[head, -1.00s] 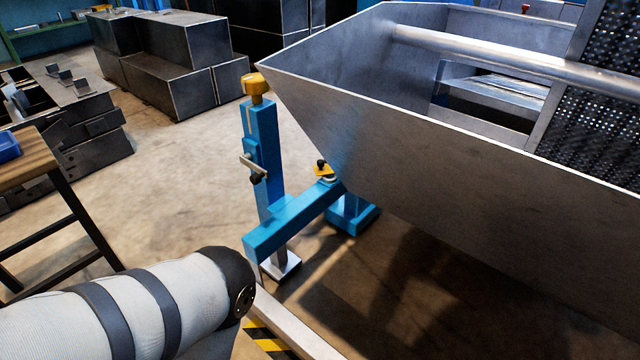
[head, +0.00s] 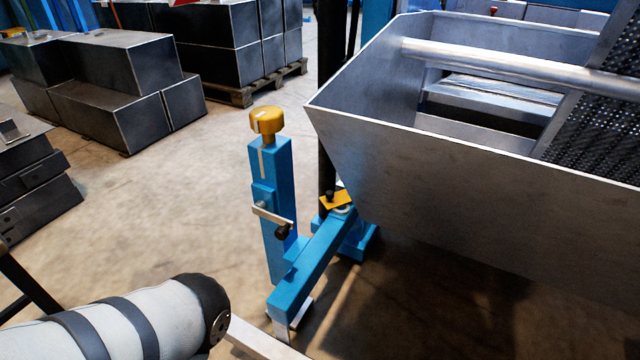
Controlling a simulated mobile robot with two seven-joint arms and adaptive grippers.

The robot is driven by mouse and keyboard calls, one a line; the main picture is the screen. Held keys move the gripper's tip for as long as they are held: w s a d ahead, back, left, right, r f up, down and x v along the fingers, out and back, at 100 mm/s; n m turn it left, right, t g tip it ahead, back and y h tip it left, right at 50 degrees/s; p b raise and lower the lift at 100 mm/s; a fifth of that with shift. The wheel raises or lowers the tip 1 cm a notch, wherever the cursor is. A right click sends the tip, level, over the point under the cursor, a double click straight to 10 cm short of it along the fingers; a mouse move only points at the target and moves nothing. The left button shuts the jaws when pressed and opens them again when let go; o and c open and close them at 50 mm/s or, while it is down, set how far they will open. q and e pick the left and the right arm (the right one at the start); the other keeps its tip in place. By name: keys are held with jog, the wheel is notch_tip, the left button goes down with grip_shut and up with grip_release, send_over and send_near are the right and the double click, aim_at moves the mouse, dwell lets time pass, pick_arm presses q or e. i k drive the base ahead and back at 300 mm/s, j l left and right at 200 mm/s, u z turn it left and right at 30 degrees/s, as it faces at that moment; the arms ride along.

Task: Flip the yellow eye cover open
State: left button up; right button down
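A yellow cover (head: 265,121) sits on top of the blue post (head: 270,190) in the middle of the head view. It looks like a rounded cap; whether it is open or shut is hard to tell. A crank handle (head: 272,216) with a black knob is on the post's front side. Part of my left arm shows at the lower left, apart from the post. Neither gripper is in view.
A large grey metal hopper (head: 440,165) fills the right side, close to the post. Dark metal boxes (head: 110,90) are stacked at the back left. Open concrete floor (head: 170,215) lies left of the post.

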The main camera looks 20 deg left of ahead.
aim_at(331, 199)
jog(key=i+j+z, duration=0.15)
jog(key=j, duration=0.25)
jog(key=i+j+z, duration=0.15)
jog(key=j, duration=0.25)
jog(key=i+j+z, duration=0.15)
jog(key=j, duration=0.25)
jog(key=j+z, duration=0.15)
jog(key=j, duration=0.3)
jog(key=i, duration=0.25)
